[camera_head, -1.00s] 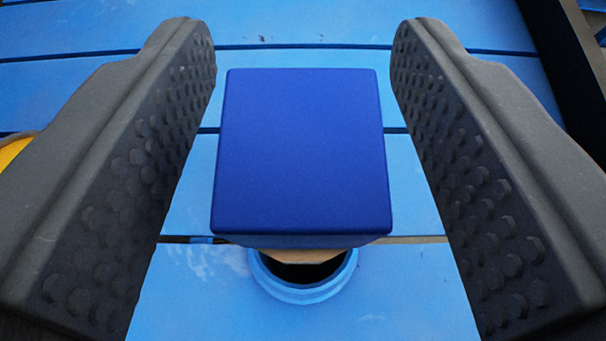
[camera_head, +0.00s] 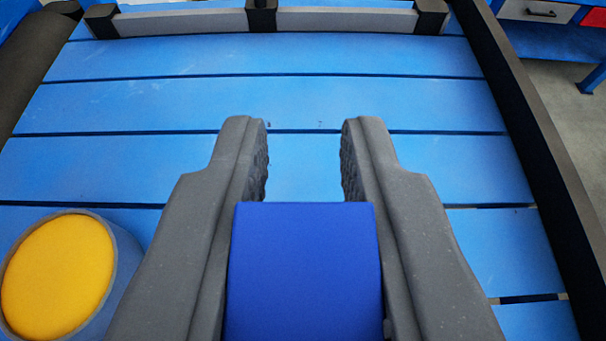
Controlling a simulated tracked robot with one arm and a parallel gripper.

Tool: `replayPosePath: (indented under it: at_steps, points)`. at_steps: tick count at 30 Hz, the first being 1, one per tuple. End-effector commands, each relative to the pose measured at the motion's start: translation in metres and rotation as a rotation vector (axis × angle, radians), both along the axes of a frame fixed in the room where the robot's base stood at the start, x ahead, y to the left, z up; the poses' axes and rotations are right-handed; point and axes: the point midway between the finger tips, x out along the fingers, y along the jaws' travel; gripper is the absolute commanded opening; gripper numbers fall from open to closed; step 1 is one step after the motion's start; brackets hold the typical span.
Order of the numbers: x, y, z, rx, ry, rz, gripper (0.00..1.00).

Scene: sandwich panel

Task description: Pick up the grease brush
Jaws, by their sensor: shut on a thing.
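A dark blue square-topped block (camera_head: 304,270), which looks like the top of the grease brush, is between the two grey fingers of my gripper (camera_head: 305,150). The fingers press against its left and right sides, and their tips reach beyond it. The lower part of the brush is hidden beneath the block. The blue cup seen under it earlier is not visible now.
A round container with a yellow top (camera_head: 58,277) stands at the lower left. Blue slats (camera_head: 270,105) form the surface, mostly clear ahead. A black rail (camera_head: 540,130) bounds the right side, and a grey and black edge (camera_head: 190,22) bounds the back.

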Motion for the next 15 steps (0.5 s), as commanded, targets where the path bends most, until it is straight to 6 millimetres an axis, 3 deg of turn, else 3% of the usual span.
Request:
replayPosePath:
  at_steps: [15]
  points:
    - [0.001, 0.000, 0.054, 0.000, -0.001, 0.001, 0.00]
